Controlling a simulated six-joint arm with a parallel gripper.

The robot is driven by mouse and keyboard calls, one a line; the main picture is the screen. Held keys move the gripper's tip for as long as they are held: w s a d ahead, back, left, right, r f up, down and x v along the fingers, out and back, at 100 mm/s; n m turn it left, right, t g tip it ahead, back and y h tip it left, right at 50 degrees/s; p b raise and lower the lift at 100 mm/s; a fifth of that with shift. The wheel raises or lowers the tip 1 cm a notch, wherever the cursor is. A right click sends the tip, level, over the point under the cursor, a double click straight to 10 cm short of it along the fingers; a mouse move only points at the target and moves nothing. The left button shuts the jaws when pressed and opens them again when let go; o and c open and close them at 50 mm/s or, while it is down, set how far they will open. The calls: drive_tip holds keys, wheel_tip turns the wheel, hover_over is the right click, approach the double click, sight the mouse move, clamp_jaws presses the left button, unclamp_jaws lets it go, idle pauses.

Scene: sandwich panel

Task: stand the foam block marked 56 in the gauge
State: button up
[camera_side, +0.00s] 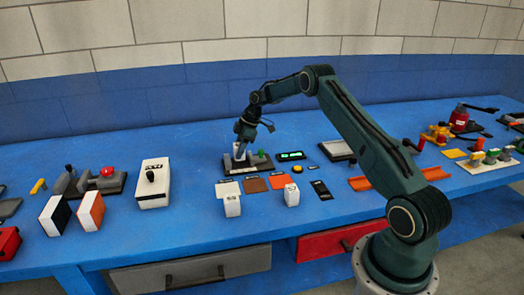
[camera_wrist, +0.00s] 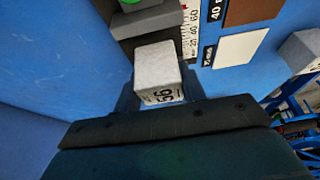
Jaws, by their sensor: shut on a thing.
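In the wrist view, the pale grey foam block marked 56 (camera_wrist: 156,62) sits between the fingers of my gripper (camera_wrist: 158,88), which is shut on it. Its printed 56 faces my palm. The gauge (camera_wrist: 150,20), with a grey jaw, a green part and a printed scale, lies just beyond the block. In the side view, my gripper (camera_side: 242,138) points down over the gauge (camera_side: 232,170), and the pale block (camera_side: 238,152) shows small below it. I cannot tell whether the block touches the gauge base.
White, brown and orange cards (camera_side: 255,185) lie in front of the gauge. Two pale blocks (camera_side: 232,206) (camera_side: 292,195) stand near them. A green-lit display (camera_side: 291,156) is right of the gauge. A white box with a black knob (camera_side: 153,185) stands left, with clear blue bench between.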

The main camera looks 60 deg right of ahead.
sight(239, 144)
drive_tip(key=shift+f, duration=1)
idle(1.2)
drive_tip(key=o, duration=1.1)
drive_tip(key=shift+c, duration=0.2)
drive_tip(key=shift+o, duration=0.4)
drive_tip(key=shift+o, duration=1.1)
drive_tip(key=shift+r, duration=0.15)
drive_tip(key=shift+r, duration=4.1)
